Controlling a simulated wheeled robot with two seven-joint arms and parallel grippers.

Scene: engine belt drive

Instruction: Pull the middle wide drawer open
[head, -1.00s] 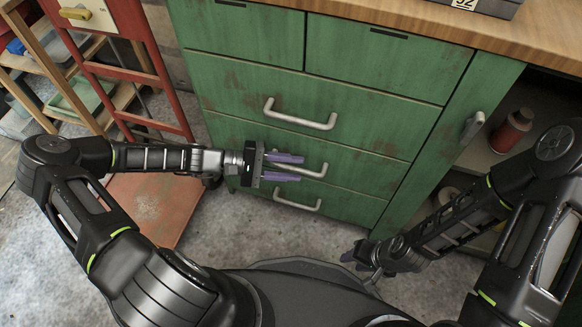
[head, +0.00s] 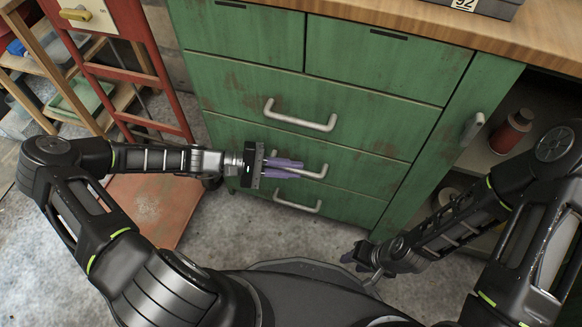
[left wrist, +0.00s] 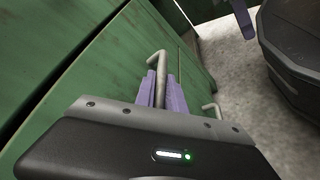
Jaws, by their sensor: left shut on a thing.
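The green cabinet has three wide drawers below two small ones. The middle wide drawer (head: 355,170) looks flush with the front, with no visible gap. Its pale bar handle (head: 315,173) lies between the purple fingers of my left gripper (head: 288,168), which is shut on it. In the left wrist view the handle (left wrist: 156,57) runs between the two fingers (left wrist: 162,90), and its near part is hidden by the gripper body. My right gripper (head: 362,256) hangs low near my base, away from the cabinet; its finger opening is unclear.
The upper wide drawer's handle (head: 300,118) is just above, and the bottom drawer's handle (head: 298,201) just below. An open shelf with a red bottle (head: 511,131) is at the right. A red ladder (head: 135,75) stands left. Grey floor (head: 250,235) lies before the cabinet.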

